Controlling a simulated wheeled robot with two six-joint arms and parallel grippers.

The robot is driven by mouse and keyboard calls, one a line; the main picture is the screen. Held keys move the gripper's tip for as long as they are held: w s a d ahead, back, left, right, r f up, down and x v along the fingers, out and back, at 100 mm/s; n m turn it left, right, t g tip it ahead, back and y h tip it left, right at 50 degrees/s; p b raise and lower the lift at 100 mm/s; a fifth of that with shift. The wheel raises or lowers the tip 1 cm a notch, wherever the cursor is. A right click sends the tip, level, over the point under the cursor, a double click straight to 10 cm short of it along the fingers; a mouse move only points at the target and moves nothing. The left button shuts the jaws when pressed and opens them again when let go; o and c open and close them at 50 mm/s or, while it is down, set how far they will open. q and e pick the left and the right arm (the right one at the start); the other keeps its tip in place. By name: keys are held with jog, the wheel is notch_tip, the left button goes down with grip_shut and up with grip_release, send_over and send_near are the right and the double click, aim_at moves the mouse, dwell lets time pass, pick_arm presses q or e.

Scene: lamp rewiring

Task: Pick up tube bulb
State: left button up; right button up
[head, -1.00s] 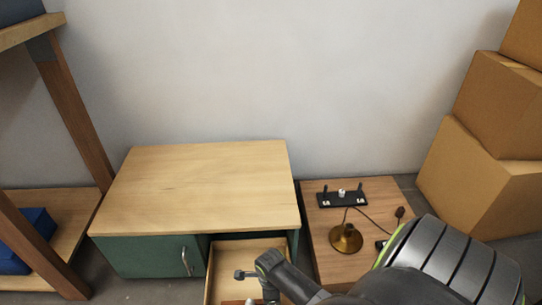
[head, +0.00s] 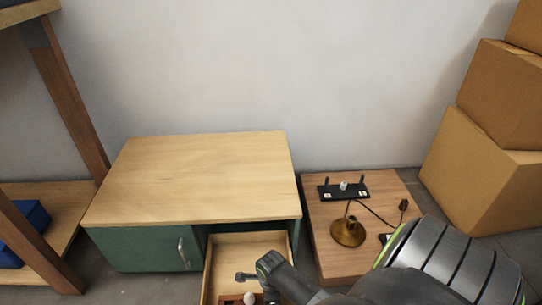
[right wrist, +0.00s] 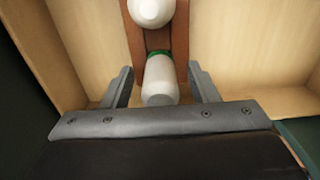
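The tube bulb (right wrist: 160,80) is white with a green band and lies in a brown wooden holder (right wrist: 136,42) in the open drawer. My right gripper (right wrist: 160,84) is open, with one finger on each side of the tube bulb and a visible gap on both sides. In the head view my right gripper (head: 256,271) is over the drawer (head: 250,243), and the tube bulb cannot be made out there. My left gripper is not in view.
A round white bulb (right wrist: 151,10) sits in the same holder, just beyond the tube bulb. The drawer walls stand close on both sides. A cabinet (head: 200,180) is behind the drawer. A low table (head: 330,260) at right bears a brass lamp base (head: 348,232) and a black socket board (head: 343,191).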

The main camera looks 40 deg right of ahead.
jog(key=c, duration=1)
